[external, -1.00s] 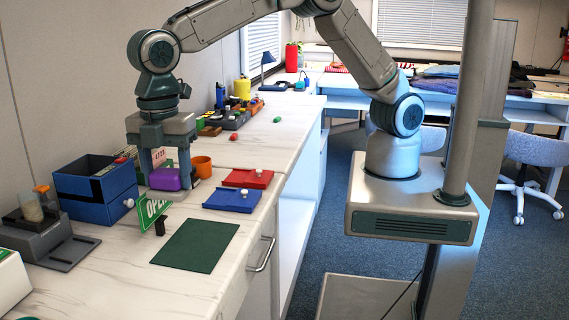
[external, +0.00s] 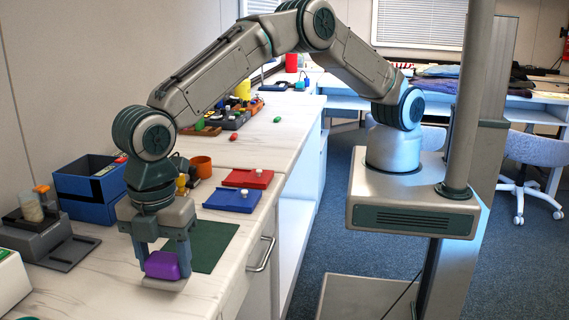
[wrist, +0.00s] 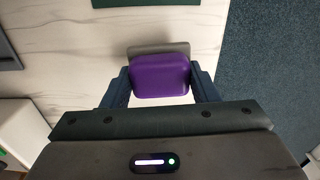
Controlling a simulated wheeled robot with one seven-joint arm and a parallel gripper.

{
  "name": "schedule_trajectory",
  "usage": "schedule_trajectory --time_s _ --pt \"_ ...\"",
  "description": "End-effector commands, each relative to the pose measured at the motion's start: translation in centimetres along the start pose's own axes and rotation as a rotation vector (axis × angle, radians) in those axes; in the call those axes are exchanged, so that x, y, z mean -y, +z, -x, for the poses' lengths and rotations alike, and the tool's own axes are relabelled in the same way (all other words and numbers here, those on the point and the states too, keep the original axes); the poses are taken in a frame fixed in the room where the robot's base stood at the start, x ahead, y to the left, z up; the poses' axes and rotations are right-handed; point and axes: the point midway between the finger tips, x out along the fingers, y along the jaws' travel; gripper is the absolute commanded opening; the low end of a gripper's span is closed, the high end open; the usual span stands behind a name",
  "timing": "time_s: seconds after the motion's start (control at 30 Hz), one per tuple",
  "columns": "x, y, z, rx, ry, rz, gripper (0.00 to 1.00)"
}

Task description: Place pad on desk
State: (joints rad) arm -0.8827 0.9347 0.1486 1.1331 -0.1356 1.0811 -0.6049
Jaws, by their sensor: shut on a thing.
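A purple pad (external: 165,265) is between the two fingers of my gripper (external: 163,262), which is shut on it. It also shows in the wrist view (wrist: 160,76), with a finger on each side and a grey flat part (wrist: 158,49) along its far edge. The desk (external: 110,285) has a white marbled top. The pad is low over its near part, in front of the green mat (external: 212,246). I cannot tell whether the pad touches the desk.
A blue box (external: 90,190) and a grey dispenser (external: 42,232) stand at the left. A blue tray (external: 232,201), a red tray (external: 248,178) and an orange cup (external: 201,166) are farther back. The desk's right edge drops to the floor.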

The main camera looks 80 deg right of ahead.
Motion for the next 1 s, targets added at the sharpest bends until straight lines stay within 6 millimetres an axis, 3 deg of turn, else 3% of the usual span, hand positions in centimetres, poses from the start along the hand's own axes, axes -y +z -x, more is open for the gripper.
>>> schedule_trajectory --time_s 0.13,0.5,0.53,0.6,1.0 --pt "0.1 0.1 -2.1 0.003 -0.001 0.001 0.32" --pt "0.0 0.1 -2.7 0.001 -0.001 0.0 0.32" --pt "0.0 0.1 -2.7 0.001 -0.001 0.0 0.57" --pt "0.0 0.1 -2.6 0.001 -0.001 0.0 0.76" --pt "0.0 0.0 -1.8 -0.001 0.0 0.0 0.76"
